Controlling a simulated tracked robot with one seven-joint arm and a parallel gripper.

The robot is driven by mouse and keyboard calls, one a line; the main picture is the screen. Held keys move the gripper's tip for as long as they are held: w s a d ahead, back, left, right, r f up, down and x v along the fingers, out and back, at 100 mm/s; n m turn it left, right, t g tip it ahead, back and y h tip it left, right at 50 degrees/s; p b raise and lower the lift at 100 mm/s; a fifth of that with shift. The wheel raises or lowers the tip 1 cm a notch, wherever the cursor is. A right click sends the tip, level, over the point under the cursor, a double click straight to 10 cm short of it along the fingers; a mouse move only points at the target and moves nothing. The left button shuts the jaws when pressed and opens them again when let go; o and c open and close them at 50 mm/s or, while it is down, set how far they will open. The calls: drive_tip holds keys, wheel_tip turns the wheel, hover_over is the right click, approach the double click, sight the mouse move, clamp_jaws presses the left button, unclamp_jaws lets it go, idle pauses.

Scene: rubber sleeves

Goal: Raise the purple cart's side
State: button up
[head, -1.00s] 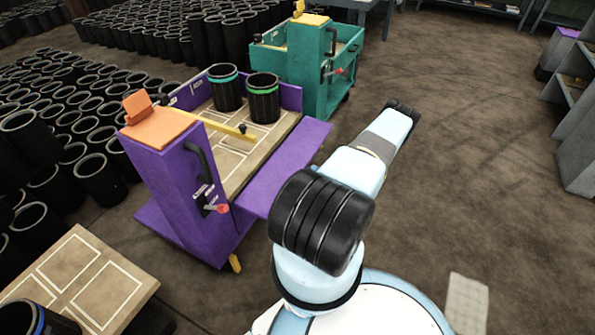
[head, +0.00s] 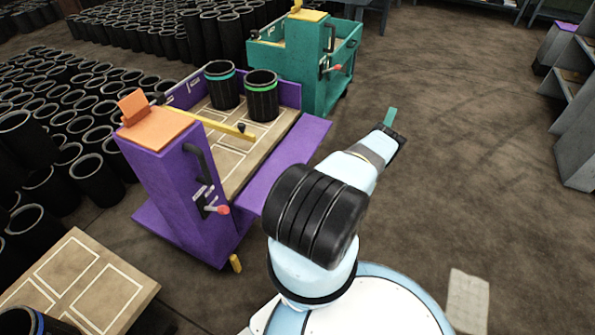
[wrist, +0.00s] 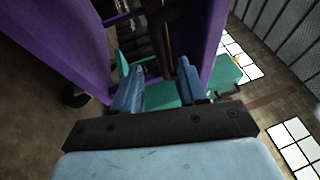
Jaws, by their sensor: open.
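The purple cart (head: 172,182) stands left of my arm. Its purple side (head: 283,160) is folded down and out, facing my arm. A lever with a red knob (head: 223,210) and a dark handle are on its near end post. Two black sleeves with coloured bands (head: 222,88) (head: 261,100) stand on its bed, and a yellow bar (head: 215,126) crosses it. My gripper (head: 390,120) is open and empty, right of the folded side and apart from it; one teal fingertip shows. In the wrist view, my fingers (wrist: 158,86) are spread, with purple panels (wrist: 206,45) beyond.
A teal cart (head: 305,65) stands behind the purple one. Many black sleeves (head: 75,125) crowd the floor at left. A tan board with white outlines (head: 85,275) is at the near left. Grey shelving (head: 578,130) stands at far right. The floor right of my arm is clear.

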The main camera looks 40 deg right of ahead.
sight(290, 161)
drive_tip(key=x, duration=0.6)
drive_tip(key=shift+w+r, duration=0.1)
drive_tip(key=shift+w, duration=0.25)
clamp_jaws()
